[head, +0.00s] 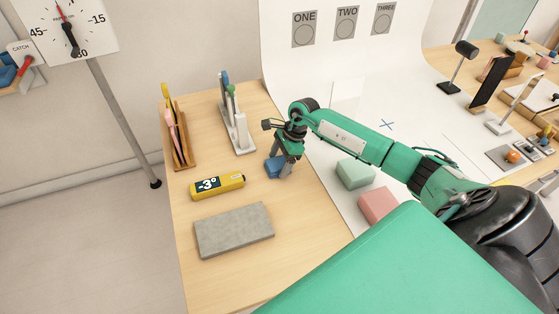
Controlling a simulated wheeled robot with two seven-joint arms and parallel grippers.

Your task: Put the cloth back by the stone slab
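A small blue folded piece, which looks like the cloth (273,167), is at the right side of the wooden table top. The grey stone slab (234,230) lies flat nearer to me, below and left of the cloth. My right gripper (281,169) points down at the cloth, with its fingers at the cloth and covering its right part. I cannot tell whether the fingers are closed on it, or whether the cloth touches the table. My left gripper is not in view.
A yellow gauge reading -3° (217,186) lies between the slab and a wooden rack (178,137). A white holder (237,129) with upright items stands behind. Green (355,173) and pink (378,206) blocks sit on the white surface to the right. The table right of the slab is bare.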

